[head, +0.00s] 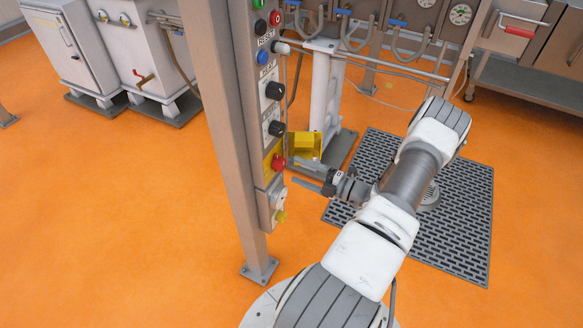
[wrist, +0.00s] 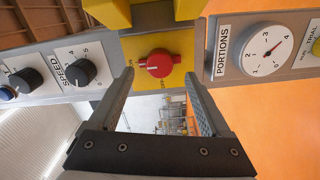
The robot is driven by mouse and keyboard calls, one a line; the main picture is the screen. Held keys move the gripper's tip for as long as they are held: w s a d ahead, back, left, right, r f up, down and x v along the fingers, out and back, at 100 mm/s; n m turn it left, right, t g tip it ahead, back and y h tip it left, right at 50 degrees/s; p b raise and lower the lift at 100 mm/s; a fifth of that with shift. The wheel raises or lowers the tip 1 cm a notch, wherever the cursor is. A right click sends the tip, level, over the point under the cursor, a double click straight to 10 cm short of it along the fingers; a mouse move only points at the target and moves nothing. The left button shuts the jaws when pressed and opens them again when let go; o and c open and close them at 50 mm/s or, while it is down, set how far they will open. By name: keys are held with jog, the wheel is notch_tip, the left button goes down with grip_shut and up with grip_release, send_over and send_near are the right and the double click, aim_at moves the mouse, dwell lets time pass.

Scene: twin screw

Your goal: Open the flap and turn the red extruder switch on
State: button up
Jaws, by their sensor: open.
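The red extruder switch (head: 278,162) sits on a yellow plate on the control column. In the wrist view the red switch (wrist: 162,64) is uncovered, with a white mark on its left side; the small lettering beside it is unreadable. The yellow flap (head: 304,142) stands open, sticking out from the column above the switch. Its yellow parts (wrist: 108,12) cross the top of the wrist view. My gripper (head: 293,171) is open and empty in front of the switch. In the wrist view my gripper (wrist: 160,76) has one finger on each side of the switch, apparently not touching it.
Black knobs (head: 275,91) are above the switch on the column; the PORTIONS dial (wrist: 266,49) is below it. A steel post (head: 222,130) stands left of the panel. A grey floor grate (head: 455,205) lies under my arm. Orange floor is free at left.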

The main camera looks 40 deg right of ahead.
jog(key=v, duration=1.3)
jog(key=shift+s, duration=0.2)
jog(key=shift+d, duration=0.1)
